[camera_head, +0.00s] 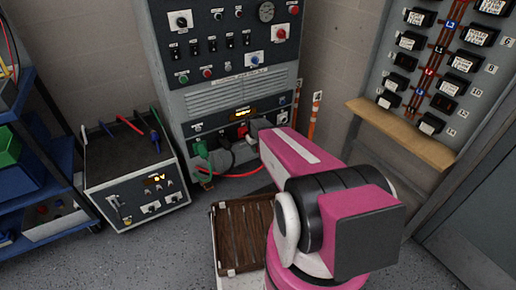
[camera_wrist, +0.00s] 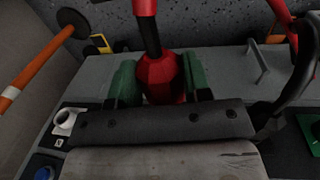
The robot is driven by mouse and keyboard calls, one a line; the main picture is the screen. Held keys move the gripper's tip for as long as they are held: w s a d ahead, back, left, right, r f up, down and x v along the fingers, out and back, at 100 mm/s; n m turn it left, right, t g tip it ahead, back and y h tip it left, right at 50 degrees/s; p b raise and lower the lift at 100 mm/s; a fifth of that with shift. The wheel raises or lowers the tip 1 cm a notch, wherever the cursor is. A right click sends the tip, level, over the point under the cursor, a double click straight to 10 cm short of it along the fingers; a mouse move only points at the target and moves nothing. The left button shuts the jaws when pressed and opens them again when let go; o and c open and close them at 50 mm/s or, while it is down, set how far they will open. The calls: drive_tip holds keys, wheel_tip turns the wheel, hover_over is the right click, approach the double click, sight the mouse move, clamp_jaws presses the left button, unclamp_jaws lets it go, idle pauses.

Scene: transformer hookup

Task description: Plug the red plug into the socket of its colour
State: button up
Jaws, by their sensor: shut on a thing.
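In the wrist view the red plug (camera_wrist: 160,76) sits between the two green-padded fingers of my gripper (camera_wrist: 158,84), which is shut on it. A red cable with a dark sleeve (camera_wrist: 148,35) leads from the plug toward the top of the picture. The grey cabinet panel (camera_wrist: 205,62) is close by, but the plug's front end and the red socket are hidden. I cannot tell whether the plug is in a socket. In the head view my arm reaches the right part of the grey cabinet's lower panel (camera_head: 203,128); plug and fingers are not clear there.
A green plug (camera_head: 201,149) and a black plug (camera_head: 224,141) are at the lower panel, left of my arm. The red cable (camera_head: 243,173) hangs below them. Orange-striped posts (camera_head: 314,115) stand right.

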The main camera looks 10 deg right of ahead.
drive_tip(key=shift+w+a, duration=0.3)
drive_tip(key=shift+w, duration=0.65)
drive_tip(key=shift+w+a, duration=0.3)
drive_tip(key=shift+w, duration=0.65)
drive_tip(key=shift+w+a, duration=0.3)
drive_tip(key=shift+w, duration=0.65)
drive_tip(key=shift+w+a, duration=0.3)
drive_tip(key=shift+w, duration=0.5)
drive_tip(key=shift+w+a, duration=0.25)
drive_tip(key=shift+w, duration=0.55)
drive_tip(key=o, duration=1.2)
drive_tip(key=shift+r, duration=0.1)
drive_tip(key=shift+s+a+r, duration=0.1)
drive_tip(key=shift+a+r, duration=0.1)
drive_tip(key=shift+r, duration=1.5)
drive_tip(key=shift+s+a+r, duration=0.1)
drive_tip(key=shift+a+r, duration=0.1)
drive_tip(key=shift+r, duration=1.5)
